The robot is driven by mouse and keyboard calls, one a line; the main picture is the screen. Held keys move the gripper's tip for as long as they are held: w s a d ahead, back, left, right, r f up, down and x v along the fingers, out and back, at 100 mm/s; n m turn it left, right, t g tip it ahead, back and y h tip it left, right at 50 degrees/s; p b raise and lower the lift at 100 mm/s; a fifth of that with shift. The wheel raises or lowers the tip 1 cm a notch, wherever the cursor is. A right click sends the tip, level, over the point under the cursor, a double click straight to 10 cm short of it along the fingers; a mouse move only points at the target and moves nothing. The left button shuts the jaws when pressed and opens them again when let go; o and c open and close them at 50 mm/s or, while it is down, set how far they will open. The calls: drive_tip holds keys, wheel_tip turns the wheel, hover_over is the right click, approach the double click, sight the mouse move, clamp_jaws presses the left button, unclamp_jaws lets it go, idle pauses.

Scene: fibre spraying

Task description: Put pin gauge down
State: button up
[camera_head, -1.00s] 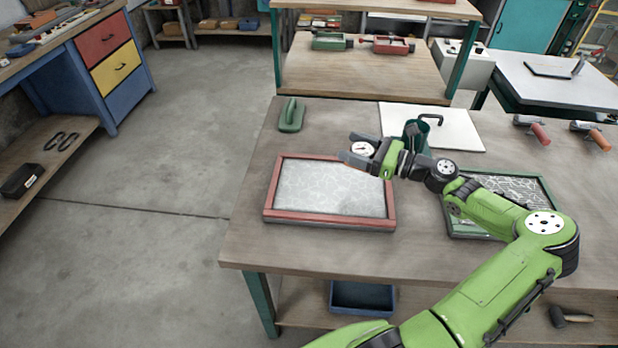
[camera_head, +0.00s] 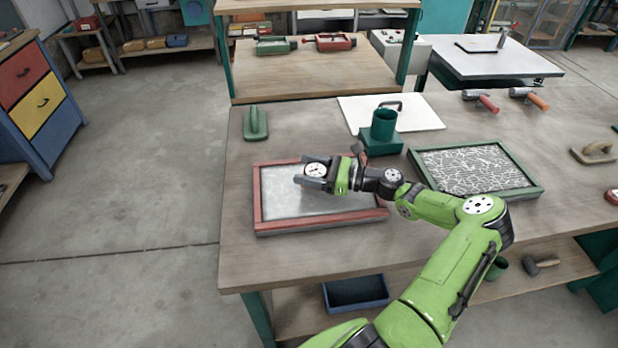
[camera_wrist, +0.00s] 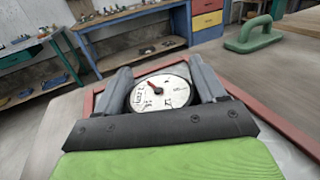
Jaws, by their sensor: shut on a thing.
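The pin gauge (camera_wrist: 160,95) has a round white dial with a dark rim and a red mark. It sits between the two fingers of my gripper (camera_wrist: 163,82), which is shut on it. In the head view the gauge (camera_head: 318,169) shows at the end of my gripper (camera_head: 316,176), over the red-framed panel (camera_head: 257,200) with its pale surface. I cannot tell whether the gauge touches the panel. The underside of the gauge is hidden.
A green-framed panel (camera_head: 474,170) with a cracked-looking pattern lies to the right. A green cup holder (camera_head: 381,142) stands behind my wrist, near a white board (camera_head: 420,113). A green float (camera_head: 256,124) lies back left. The table's front left is bare.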

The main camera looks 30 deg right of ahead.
drive_tip(key=shift+f, duration=0.85)
drive_tip(key=o, duration=1.2)
drive_tip(key=shift+f, duration=0.1)
drive_tip(key=shift+s+d, duration=0.15)
drive_tip(key=shift+d, duration=0.1)
drive_tip(key=v, duration=0.7)
drive_tip(key=shift+s+p, duration=0.1)
drive_tip(key=shift+p, duration=0.25)
